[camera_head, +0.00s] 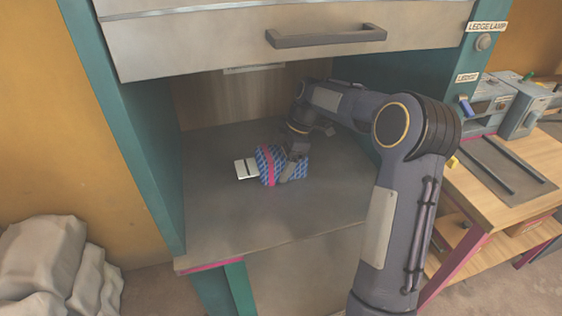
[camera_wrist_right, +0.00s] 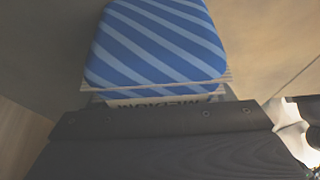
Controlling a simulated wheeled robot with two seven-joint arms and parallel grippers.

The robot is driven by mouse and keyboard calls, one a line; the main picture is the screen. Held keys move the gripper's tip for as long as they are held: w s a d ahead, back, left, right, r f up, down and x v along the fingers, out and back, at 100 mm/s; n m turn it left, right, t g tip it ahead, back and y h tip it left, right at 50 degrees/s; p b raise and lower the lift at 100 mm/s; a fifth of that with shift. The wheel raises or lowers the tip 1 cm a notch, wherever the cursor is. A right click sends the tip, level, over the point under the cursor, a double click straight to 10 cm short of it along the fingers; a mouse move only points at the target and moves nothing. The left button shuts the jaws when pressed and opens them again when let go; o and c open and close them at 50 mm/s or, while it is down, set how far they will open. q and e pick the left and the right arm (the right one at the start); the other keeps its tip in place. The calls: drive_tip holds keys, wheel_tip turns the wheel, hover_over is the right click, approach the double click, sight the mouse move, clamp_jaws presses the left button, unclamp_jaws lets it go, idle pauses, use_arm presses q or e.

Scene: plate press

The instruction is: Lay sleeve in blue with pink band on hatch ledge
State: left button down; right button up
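The blue sleeve with a pink band (camera_head: 269,166) is over the grey hatch ledge (camera_head: 225,215), inside the opening. It looks low, but I cannot tell whether it rests fully on the surface. My right gripper (camera_head: 293,166) is at the sleeve's right part, with a dark finger across it. In the right wrist view the blue striped sleeve (camera_wrist_right: 155,45) fills the space just beyond the gripper; its pink band is not seen there. Finger contact is unclear. My left gripper is not in view.
A small pale piece (camera_head: 245,169) sticks out left of the sleeve. The raised shutter with its handle (camera_head: 326,36) hangs above. Teal posts (camera_head: 135,140) flank the opening. A wooden bench (camera_head: 497,195) with grey devices stands right, pale sacks (camera_head: 55,270) at lower left. The ledge's front left is clear.

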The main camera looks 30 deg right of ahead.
drive_tip(key=o, duration=0.4)
drive_tip(key=shift+c, duration=0.2)
drive_tip(key=p+v, duration=0.1)
drive_tip(key=v, duration=0.6)
drive_tip(key=shift+d+r, duration=0.1)
drive_tip(key=shift+r, duration=0.25)
drive_tip(key=shift+s+r, duration=0.15)
drive_tip(key=shift+s, duration=0.1)
drive_tip(key=s+a+f+m+t, duration=0.1)
drive_tip(key=s+a+m, duration=0.3)
drive_tip(key=s, duration=0.5)
drive_tip(key=s+a+f+m+t, duration=0.1)
drive_tip(key=s+a+m+t, duration=0.1)
drive_tip(key=s+a+m, duration=0.3)
drive_tip(key=s+a+f+m+t, duration=0.1)
drive_tip(key=s+a+m, duration=0.4)
drive_tip(key=s, duration=0.9)
drive_tip(key=shift+a+f+m+t+h, duration=0.1)
drive_tip(key=shift+f+m+t+h, duration=0.05)
drive_tip(key=shift+m, duration=0.65)
drive_tip(key=shift+a+f+m+t+h, duration=0.1)
drive_tip(key=shift+f+m+t+h, duration=0.1)
drive_tip(key=shift+m, duration=0.6)
